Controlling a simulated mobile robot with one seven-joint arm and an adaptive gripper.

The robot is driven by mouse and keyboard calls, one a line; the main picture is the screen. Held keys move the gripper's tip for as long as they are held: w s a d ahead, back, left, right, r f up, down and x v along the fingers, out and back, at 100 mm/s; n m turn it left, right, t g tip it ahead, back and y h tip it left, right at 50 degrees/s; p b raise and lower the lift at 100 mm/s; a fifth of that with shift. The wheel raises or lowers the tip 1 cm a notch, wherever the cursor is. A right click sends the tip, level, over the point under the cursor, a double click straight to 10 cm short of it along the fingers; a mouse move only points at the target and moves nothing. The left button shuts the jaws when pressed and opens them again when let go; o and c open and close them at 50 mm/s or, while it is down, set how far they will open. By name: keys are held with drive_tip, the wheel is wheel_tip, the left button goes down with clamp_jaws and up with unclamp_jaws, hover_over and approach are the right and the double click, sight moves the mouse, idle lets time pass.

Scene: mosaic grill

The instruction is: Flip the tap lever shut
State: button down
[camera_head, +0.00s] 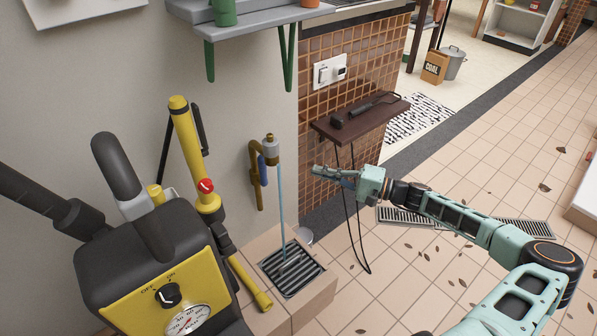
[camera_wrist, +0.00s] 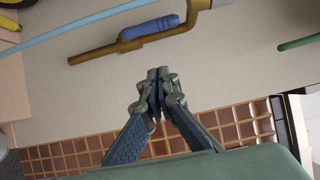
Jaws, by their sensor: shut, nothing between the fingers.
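The brass tap (camera_head: 268,150) is on the wall, and a thin blue stream of water (camera_head: 280,200) runs from it down to a floor drain grate (camera_head: 291,268). Its blue lever (camera_head: 262,168) hangs down beside the brass pipe. In the wrist view the blue lever (camera_wrist: 150,30) lies along the brass pipe (camera_wrist: 110,50), above my fingertips, with the water stream (camera_wrist: 60,32) to its left. My gripper (camera_head: 316,170) is shut and empty, right of the tap and apart from it. The closed fingertips (camera_wrist: 158,75) point towards the lever.
A yellow and black machine (camera_head: 165,265) with a yellow lance (camera_head: 187,140) stands left of the tap. A dark wooden shelf (camera_head: 360,117) with a cable hanging from it is on the tiled wall behind my gripper. A grey shelf (camera_head: 260,14) is above.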

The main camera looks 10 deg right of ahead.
sight(260, 170)
drive_tip(key=s+a+b+x, duration=0.1)
drive_tip(key=s+b+x, duration=0.1)
drive_tip(key=x, duration=1)
drive_tip(key=shift+s+a+b, duration=0.2)
drive_tip(key=shift+s+b, duration=0.1)
drive_tip(key=shift+b, duration=0.15)
drive_tip(key=shift+s+a+r+n+h+p, duration=0.15)
drive_tip(key=shift+n+h+p, duration=0.2)
drive_tip(key=shift+n, duration=0.25)
drive_tip(key=shift+a+n+h, duration=0.1)
drive_tip(key=shift+n+h, duration=0.15)
drive_tip(key=shift+n, duration=0.15)
